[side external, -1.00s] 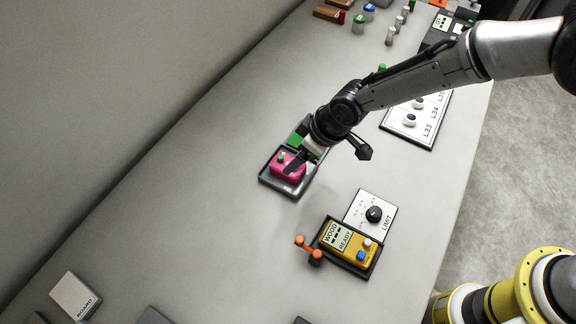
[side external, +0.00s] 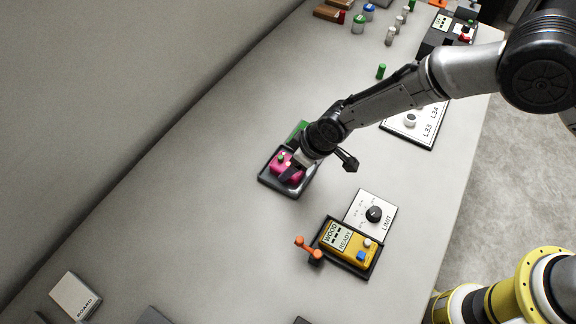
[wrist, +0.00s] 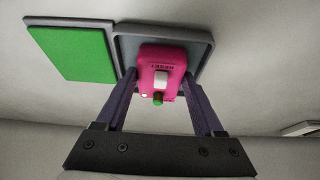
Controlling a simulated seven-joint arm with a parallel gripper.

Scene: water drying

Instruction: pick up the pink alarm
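The pink alarm (side external: 283,167) is a small box with a green button, in a dark grey tray (side external: 271,188). In the wrist view the pink alarm (wrist: 155,58) shows RESET lettering, a white part and a green knob. The tray (wrist: 203,40) lies behind it there. My gripper (wrist: 157,84) is open, with one finger on each side of the alarm. A gap shows between the alarm and the left finger; the right finger is close to its edge, and contact is unclear. In the side view my gripper (side external: 291,170) reaches down over the alarm and hides part of it.
A green pad (side external: 299,131) adjoins the tray. A yellow meter (side external: 349,243), an orange-ended handle (side external: 308,248) and a white LIMIT dial panel (side external: 371,214) stand nearby. The table left of the tray is clear.

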